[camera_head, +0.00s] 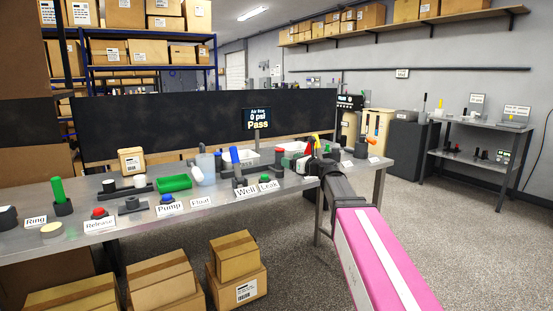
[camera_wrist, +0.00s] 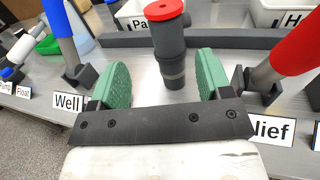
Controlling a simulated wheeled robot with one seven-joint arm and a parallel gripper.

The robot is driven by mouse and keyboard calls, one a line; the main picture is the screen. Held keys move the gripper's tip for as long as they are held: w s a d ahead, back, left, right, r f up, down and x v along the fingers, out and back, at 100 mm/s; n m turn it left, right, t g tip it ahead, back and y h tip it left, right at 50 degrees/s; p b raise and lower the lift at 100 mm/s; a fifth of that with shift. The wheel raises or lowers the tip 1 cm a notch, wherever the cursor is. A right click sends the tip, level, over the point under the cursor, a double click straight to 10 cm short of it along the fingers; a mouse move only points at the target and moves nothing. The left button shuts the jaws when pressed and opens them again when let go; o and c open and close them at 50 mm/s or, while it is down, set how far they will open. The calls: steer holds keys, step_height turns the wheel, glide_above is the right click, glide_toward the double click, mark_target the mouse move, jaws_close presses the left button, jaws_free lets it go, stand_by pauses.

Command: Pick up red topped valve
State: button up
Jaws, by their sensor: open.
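The red topped valve (camera_wrist: 172,55) is a dark grey cylinder with a flat red cap and a short side stub. It stands upright on the bench in the wrist view. My gripper (camera_wrist: 163,80) is open, with green pads to the left and right of the valve's lower body. Gaps show on both sides, and the pads do not appear to touch it. How far the valve sits between the pads is hard to tell. In the head view my gripper (camera_head: 325,163) is over the bench's right part, and I cannot clearly make out the valve there.
A blue-handled piece (camera_wrist: 62,30) stands left of my gripper and a red-handled piece (camera_wrist: 285,55) close to its right. A dark bar (camera_wrist: 225,38) and white bins (camera_wrist: 130,12) lie behind the valve. The metal bench (camera_head: 140,225) holds several labelled parts.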

mark_target(277, 153)
steer(key=x, duration=0.4)
steer(key=shift+w+a, duration=0.15)
steer(key=shift+w, duration=0.1)
steer(key=shift+w+d+x, duration=0.1)
steer(key=shift+w+x, duration=0.05)
steer(key=shift+x, duration=1.1)
steer(key=shift+w+d+x, duration=0.1)
steer(key=shift+d+x, duration=0.05)
steer(key=shift+x, duration=1.15)
steer(key=c, duration=1.2)
steer(key=shift+o, duration=0.2)
steer(key=shift+r, duration=0.1)
steer(key=shift+r, duration=0.45)
step_height(277, 153, up, 3)
steer(key=shift+r, duration=0.15)
steer(key=s+r, duration=0.6)
steer(key=s, duration=0.5)
steer(key=shift+s+r, duration=0.35)
steer(key=shift+s, duration=0.05)
steer(key=shift+d, duration=0.1)
